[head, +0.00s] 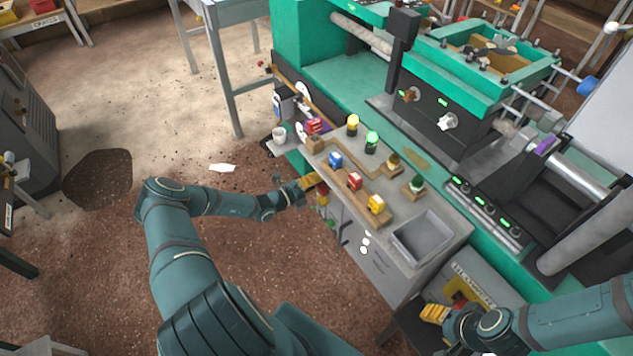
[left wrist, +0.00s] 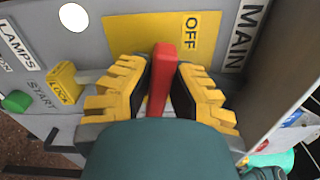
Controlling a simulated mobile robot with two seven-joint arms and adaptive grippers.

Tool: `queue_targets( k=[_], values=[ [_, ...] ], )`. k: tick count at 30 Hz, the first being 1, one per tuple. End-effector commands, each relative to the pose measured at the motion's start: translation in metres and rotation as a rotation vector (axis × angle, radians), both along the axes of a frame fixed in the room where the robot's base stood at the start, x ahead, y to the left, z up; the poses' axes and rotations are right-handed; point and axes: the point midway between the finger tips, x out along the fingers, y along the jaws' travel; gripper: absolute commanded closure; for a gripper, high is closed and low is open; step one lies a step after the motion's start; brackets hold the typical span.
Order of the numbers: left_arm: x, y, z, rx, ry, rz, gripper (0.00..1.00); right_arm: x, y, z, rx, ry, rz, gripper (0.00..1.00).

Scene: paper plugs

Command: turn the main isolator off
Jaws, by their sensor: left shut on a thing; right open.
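The main isolator shows in the left wrist view as a red handle (left wrist: 163,62) on a yellow plate (left wrist: 125,32). The plate carries the word OFF, just right of the handle's upper end. A MAIN label (left wrist: 243,35) stands at the plate's right. My left gripper (left wrist: 162,88) is shut on the red handle, with a yellow-padded finger on each side. The handle's lower part is hidden by my gripper. In the head view my left gripper (head: 312,183) is at the bench's near left side. My right gripper (head: 436,313) is open at the lower right, away from the isolator.
A yellow LOCK piece (left wrist: 65,88) and a green START button (left wrist: 16,101) lie left of the handle. Above, the bench top holds coloured blocks, lit lamps and a grey tray (head: 425,238). A green machine (head: 480,60) stands behind. The floor at left is mostly clear.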

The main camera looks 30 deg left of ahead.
Motion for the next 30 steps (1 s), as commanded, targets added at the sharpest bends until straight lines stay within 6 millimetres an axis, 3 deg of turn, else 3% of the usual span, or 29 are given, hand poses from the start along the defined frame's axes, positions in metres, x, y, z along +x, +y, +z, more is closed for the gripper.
queue_targets(
  k=[12, 29, 30],
  values=[
    [0.0034, -0.0022, 0.0008, -0.183, 0.067, -0.004, 1.00, 0.0020, -0.0003, -0.0092, -0.001, -0.005, -0.001, 0.53],
    [0.0036, -0.0026, 0.0011, -0.211, 0.077, -0.005, 1.00, 0.0023, -0.0003, -0.0100, -0.001, -0.006, -0.001, 0.53],
    [0.0036, -0.0026, 0.0011, -0.211, 0.077, -0.005, 0.71, 0.0023, -0.0003, -0.0100, -0.001, -0.006, -0.001, 0.53]
  ],
)
